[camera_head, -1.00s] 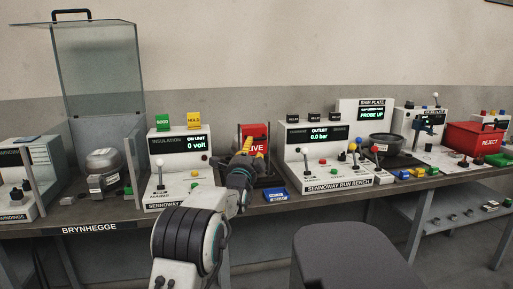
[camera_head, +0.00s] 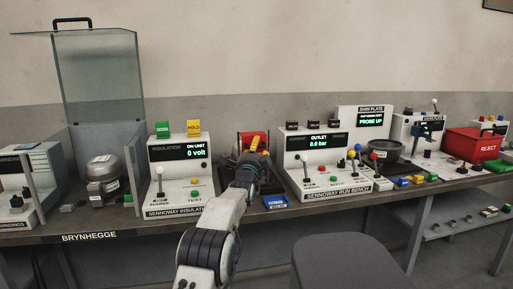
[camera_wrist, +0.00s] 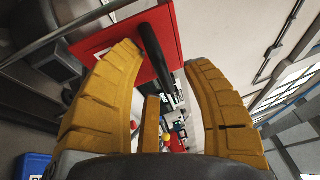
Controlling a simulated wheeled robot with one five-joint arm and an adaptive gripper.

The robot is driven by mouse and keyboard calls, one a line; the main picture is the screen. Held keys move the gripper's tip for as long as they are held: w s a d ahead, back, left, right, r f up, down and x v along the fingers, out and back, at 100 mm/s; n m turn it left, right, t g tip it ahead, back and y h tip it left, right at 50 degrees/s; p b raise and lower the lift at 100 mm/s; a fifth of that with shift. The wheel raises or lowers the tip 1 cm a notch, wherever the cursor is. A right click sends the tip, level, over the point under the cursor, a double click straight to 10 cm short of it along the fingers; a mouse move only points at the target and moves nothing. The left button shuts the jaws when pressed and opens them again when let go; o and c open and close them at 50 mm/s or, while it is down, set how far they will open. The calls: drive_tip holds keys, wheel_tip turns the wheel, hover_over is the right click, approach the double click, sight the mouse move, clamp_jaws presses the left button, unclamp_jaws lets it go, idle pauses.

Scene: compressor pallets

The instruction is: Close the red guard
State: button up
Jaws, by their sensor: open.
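The red guard (camera_head: 245,138) stands at the middle of the bench, between the insulation unit and the run bench. My gripper hides most of it in the head view. In the wrist view the guard is a red panel (camera_wrist: 183,35) with a black bar handle (camera_wrist: 155,55). My gripper (camera_head: 257,147) is in front of the guard. In the wrist view its yellow fingers (camera_wrist: 163,60) are apart, and the bar shows between them. I cannot tell whether the fingers touch it.
The insulation unit (camera_head: 180,160) stands left of the guard and the run bench (camera_head: 318,153) right of it. A blue block (camera_head: 275,202) lies near the bench's front edge. A grey stool-like shape (camera_head: 345,262) stands in front. A clear raised cover (camera_head: 100,75) is at the left.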

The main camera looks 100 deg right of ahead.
drive_tip(key=shift+d, duration=0.3)
drive_tip(key=shift+o, duration=0.3)
drive_tip(key=shift+s, duration=0.1)
clamp_jaws()
idle(0.4)
